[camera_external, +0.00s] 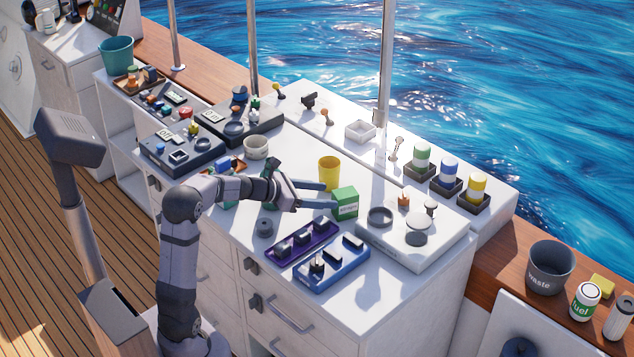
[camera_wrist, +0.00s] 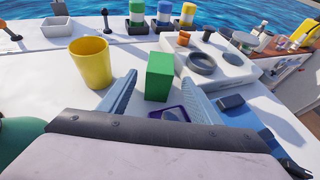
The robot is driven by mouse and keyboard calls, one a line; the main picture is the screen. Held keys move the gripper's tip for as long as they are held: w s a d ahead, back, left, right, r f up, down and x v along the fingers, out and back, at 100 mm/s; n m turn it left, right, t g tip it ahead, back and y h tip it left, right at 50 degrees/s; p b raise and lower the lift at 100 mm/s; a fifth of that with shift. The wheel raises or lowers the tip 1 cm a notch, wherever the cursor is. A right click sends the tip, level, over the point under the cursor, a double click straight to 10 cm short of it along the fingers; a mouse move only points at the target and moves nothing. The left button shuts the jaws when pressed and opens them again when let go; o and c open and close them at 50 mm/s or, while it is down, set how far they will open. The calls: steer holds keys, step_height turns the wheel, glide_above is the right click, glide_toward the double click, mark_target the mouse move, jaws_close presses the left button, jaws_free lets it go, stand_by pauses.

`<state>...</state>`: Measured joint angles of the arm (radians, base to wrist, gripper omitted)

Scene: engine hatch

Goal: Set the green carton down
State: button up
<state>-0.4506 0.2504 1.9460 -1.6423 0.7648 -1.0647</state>
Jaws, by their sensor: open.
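The green carton (camera_external: 345,204) stands upright on the white counter top, left of the raised white panel with round rings. In the wrist view the carton (camera_wrist: 159,77) is centred just ahead of my gripper (camera_wrist: 159,84). My gripper (camera_external: 325,194) is open, with a blue-grey finger towards each side of the carton. Gaps show between the fingers and the carton in the wrist view, so nothing is gripped. The carton's lower edge appears to rest on the counter.
A yellow cup (camera_external: 329,173) stands close behind the fingers. A purple tray (camera_external: 301,243) and a blue tray (camera_external: 331,267) lie in front. The white ring panel (camera_external: 440,240) is to the right. Some bare counter (camera_external: 385,285) is free at the front right.

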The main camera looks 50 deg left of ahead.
steer(key=shift+v, duration=1.9)
